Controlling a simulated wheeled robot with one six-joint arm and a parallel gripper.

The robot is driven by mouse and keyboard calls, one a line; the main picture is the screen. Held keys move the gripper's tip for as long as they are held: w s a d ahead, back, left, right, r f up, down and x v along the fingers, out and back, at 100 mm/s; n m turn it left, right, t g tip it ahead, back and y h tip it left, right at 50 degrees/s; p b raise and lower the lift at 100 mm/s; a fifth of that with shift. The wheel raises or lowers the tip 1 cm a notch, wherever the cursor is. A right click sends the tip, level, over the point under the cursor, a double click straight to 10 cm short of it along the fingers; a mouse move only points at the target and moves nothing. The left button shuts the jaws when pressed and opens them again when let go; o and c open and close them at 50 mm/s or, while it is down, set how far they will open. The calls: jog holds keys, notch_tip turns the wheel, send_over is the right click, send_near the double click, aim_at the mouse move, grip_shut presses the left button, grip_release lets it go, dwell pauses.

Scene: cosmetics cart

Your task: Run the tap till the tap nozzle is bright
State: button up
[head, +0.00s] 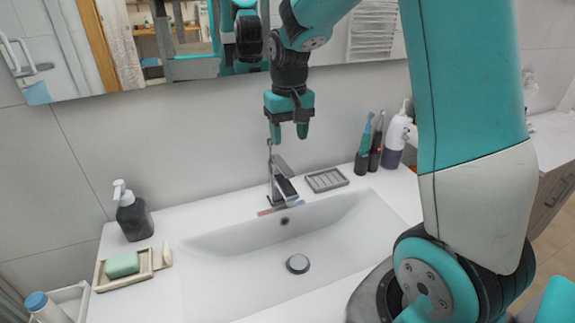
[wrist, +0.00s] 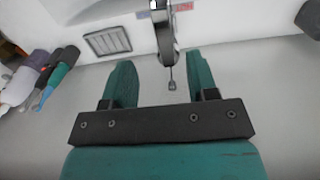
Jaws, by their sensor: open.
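The chrome tap (head: 281,186) stands at the back edge of the white basin, with a thin upright rod (head: 269,150) behind its top. In the wrist view the tap (wrist: 163,28) shows at the top, and the rod's small end (wrist: 171,84) lies between my fingers. My gripper (head: 289,132) is open and empty, pointing down above the tap, apart from its body. Its two teal fingers (wrist: 160,68) are spread in the wrist view. No water stream shows. The nozzle is too small to tell whether it is bright.
The basin (head: 340,225) has a round drain. A dark soap bottle (head: 134,218) and a green soap bar (head: 122,264) are at left. A grey soap dish (head: 326,180), toothbrushes (head: 364,150) and a white-purple bottle (head: 396,140) are at right. A mirror hangs behind.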

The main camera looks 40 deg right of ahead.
aim_at(289, 172)
notch_tip(289, 172, down, 10)
jog(key=shift+p, duration=0.7)
jog(key=shift+c, duration=0.4)
